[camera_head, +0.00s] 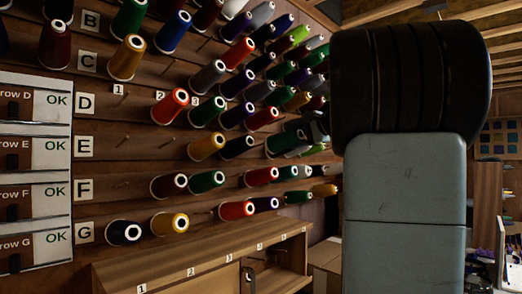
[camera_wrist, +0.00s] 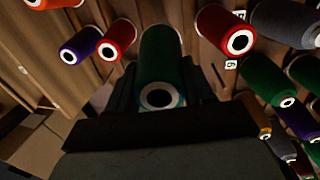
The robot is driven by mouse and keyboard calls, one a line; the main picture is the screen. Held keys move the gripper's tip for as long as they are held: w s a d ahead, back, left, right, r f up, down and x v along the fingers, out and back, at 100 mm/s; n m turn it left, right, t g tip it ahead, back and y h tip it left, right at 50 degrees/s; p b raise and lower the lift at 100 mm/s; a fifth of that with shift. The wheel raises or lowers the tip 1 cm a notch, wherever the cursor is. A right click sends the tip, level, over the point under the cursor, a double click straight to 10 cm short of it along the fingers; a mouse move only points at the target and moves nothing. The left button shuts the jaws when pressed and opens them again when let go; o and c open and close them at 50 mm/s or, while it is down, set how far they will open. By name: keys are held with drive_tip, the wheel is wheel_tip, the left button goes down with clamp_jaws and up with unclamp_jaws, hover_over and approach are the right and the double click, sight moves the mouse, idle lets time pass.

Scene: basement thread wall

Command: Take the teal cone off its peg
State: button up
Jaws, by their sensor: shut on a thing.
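The teal cone (camera_wrist: 161,50) stands between the two fingers of my gripper (camera_wrist: 160,84) in the wrist view, with its white-ringed dark end facing the camera. It looks dark green-teal there. In the head view the teal cone (camera_head: 286,142) lies at row E on the wall, and my gripper (camera_head: 314,128) reaches it from the right. My gripper is shut on the cone, with one finger on each side. The peg is hidden inside the cone, so I cannot tell how far along it the cone sits.
A red cone (camera_wrist: 239,42) is close on the right in the wrist view, and another red cone (camera_wrist: 117,40) and a purple cone (camera_wrist: 81,46) are on the left. Below the wall rows is a wooden shelf unit (camera_head: 200,258). Several pegs at the left are bare.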

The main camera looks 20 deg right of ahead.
sight(300, 129)
drive_tip(key=shift+s, duration=0.15)
drive_tip(key=s+r, duration=0.1)
drive_tip(key=s+d+r, duration=0.1)
drive_tip(key=s+r, duration=0.1)
drive_tip(key=shift+s+d, duration=0.2)
drive_tip(key=shift+s, duration=0.1)
idle(0.5)
drive_tip(key=shift+f, duration=0.1)
